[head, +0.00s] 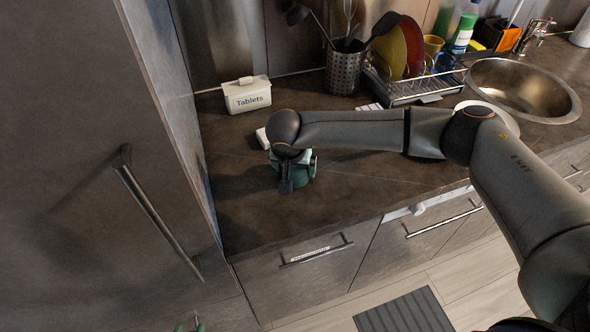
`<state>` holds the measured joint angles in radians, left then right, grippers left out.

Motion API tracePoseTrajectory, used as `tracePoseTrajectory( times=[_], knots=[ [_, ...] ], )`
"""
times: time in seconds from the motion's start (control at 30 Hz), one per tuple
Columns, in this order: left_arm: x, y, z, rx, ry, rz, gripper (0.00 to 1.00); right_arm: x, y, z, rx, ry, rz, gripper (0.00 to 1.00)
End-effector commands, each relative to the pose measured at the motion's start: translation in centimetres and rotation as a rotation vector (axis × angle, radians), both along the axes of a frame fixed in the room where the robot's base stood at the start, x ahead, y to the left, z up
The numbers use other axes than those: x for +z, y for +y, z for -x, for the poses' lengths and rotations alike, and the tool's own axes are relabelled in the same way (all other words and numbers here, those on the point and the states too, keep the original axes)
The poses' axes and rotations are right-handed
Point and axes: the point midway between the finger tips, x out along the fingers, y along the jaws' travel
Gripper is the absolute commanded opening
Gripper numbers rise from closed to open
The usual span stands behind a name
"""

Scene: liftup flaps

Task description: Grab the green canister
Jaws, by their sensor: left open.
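My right arm comes in from the right, and its wrist hangs over the left part of the countertop. Below the wrist is a teal-green shape (305,167) at my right gripper (289,184). I cannot tell how much of this shape is the green canister and how much is gripper. The wrist hides the fingers, so their opening is not clear. My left gripper (190,327) shows only as small teal tips at the bottom edge, apart from the counter; it is open and empty.
The dark countertop (350,190) is bare in front of the gripper. A white "Tablets" box (247,95) stands behind it. A utensil holder (345,72), a dish rack (420,90), a green-and-white bottle (463,32) and a sink (525,88) are further right. A tall cabinet (80,150) bounds the left.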

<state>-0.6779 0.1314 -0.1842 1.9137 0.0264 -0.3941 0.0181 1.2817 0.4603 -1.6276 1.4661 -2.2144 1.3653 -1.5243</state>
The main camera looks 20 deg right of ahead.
Motion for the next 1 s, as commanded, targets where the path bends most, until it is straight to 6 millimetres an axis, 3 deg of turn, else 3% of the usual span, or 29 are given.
tracePoseTrajectory(
  times=[0.07, 0.43, 0.77, 1.0],
  knots=[
    [0.0, 0.0, 0.0, 0.000, 0.000, 0.000, 0.50, 0.0, 0.0, 0.0, -0.001, 0.000, 0.000, 0.70],
    [0.0, 0.0, 0.0, 0.000, -0.001, 0.000, 0.50, 0.1, 0.0, 0.0, -0.001, -0.001, 0.000, 0.29],
    [-0.1, 0.0, 0.0, 0.000, -0.001, 0.000, 0.50, 0.4, 0.0, -0.1, -0.001, -0.004, -0.001, 0.29],
    [-0.9, 0.0, 0.0, 0.000, -0.001, 0.000, 0.50, 2.4, 0.0, -0.2, 0.000, -0.007, -0.002, 0.29]
  ],
)
